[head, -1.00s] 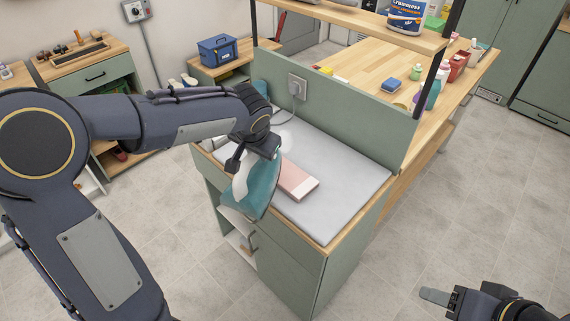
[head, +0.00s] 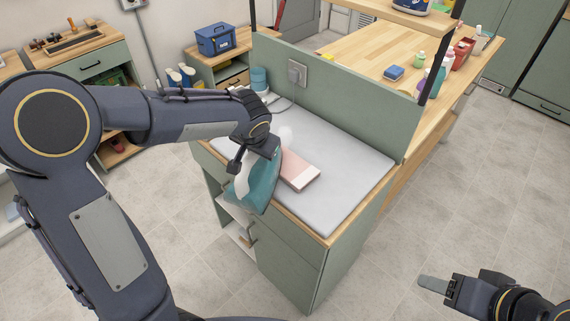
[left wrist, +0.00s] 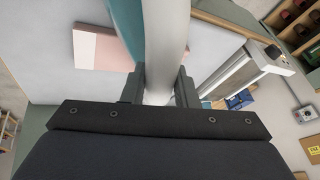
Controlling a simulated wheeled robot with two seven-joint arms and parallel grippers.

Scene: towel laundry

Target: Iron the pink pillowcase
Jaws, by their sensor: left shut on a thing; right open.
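A teal and white iron (head: 262,188) is in my left gripper (head: 247,163), tilted at the front left edge of the ironing surface in the head view. In the left wrist view the left gripper (left wrist: 160,88) is shut on the iron's white handle (left wrist: 164,45). The pink pillowcase (head: 297,168), folded into a flat strip with a paler end, lies on the grey ironing pad (head: 345,165) just right of the iron. It also shows in the left wrist view (left wrist: 98,50). My right gripper (head: 435,284) is open and empty, low at the right, away from the cabinet.
A green panel (head: 350,85) with a socket (head: 297,73) stands behind the pad. A teal cylinder (head: 259,79) stands at the pad's far left corner. A wooden table (head: 370,58) with bottles is beyond. The pad's right side is clear.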

